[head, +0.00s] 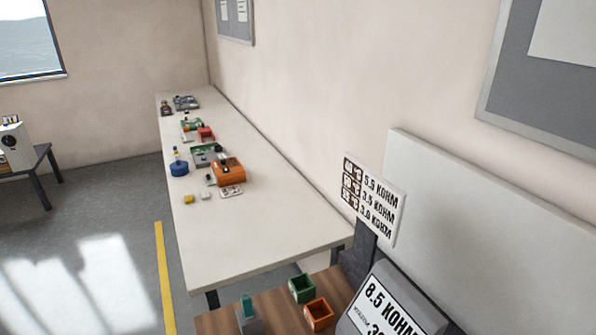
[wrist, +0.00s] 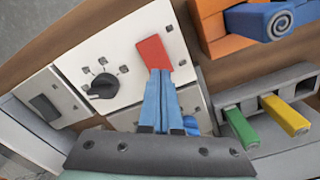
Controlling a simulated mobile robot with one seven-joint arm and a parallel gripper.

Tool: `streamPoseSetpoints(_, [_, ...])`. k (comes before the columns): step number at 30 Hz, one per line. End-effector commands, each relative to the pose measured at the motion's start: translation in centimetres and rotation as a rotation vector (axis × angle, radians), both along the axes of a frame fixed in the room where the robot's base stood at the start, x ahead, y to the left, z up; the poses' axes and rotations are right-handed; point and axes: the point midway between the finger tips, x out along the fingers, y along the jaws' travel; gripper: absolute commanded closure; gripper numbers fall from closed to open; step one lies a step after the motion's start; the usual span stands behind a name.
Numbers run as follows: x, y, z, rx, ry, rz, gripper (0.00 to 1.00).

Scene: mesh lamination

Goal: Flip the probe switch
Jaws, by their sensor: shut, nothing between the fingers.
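In the wrist view, my gripper (wrist: 160,72) is shut, with its two blue fingers together and nothing between them. The fingertips are right at the lower edge of a red, flat switch-like piece (wrist: 153,50) on a white panel (wrist: 118,50). They overlap it in the picture; I cannot tell whether they touch. A dark rocker (wrist: 45,108) sits on another pale panel to the left. No label shows which one is the probe switch. My gripper does not show in the head view.
A black knob (wrist: 103,87) is left of the fingers. Green (wrist: 240,127) and yellow (wrist: 285,116) bars in a grey holder and an orange block (wrist: 212,25) are at right. In the head view, a meter display (head: 385,310) reads 8.5 KOHM beside green (head: 302,288) and orange (head: 318,314) boxes.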

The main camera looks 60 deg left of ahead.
Motion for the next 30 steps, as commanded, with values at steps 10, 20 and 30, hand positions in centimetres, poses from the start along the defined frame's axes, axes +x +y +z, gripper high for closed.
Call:
streamPoseSetpoints(10, [0.0,0.0,-0.6,0.0,0.0,0.0,1.0])
streamPoseSetpoints(20, [0.0,0.0,-1.1,0.0,0.0,0.0,1.0])
streamPoseSetpoints(30, [0.0,0.0,-1.6,0.0,0.0,0.0,1.0])
